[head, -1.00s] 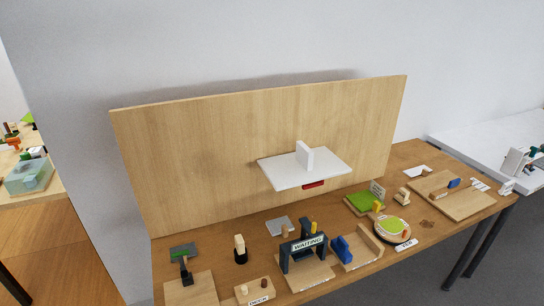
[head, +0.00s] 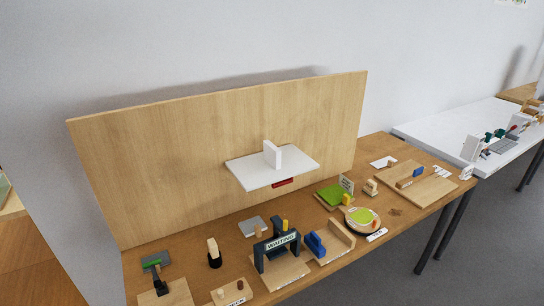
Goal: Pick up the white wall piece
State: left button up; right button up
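A white upright block (head: 272,155), which looks like the white wall piece, stands on a white shelf (head: 250,178). The shelf sticks out from a tall wooden back board (head: 170,165) above the table. A small red part (head: 283,183) sits under the shelf's front edge. Nothing touches the white block except the shelf beneath it. Neither of my grippers shows in the head view.
The wooden table (head: 395,145) carries a dark "WAITING" arch (head: 278,247), a blue piece (head: 316,243), a green pad (head: 329,195), a round plate (head: 351,226) and a wooden board (head: 433,190). A white table (head: 440,130) stands at the right. Grey floor shows at lower right.

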aim_at(272, 154)
jog(key=u, duration=0.25)
jog(key=i+l+u, duration=0.15)
jog(key=l+u, duration=0.15)
jog(key=l, duration=0.15)
jog(key=i+l+u, duration=0.1)
jog(key=l+u, duration=0.15)
jog(key=l, duration=0.25)
jog(key=l+u, duration=0.3)
jog(key=l, duration=0.2)
jog(key=i, duration=0.05)
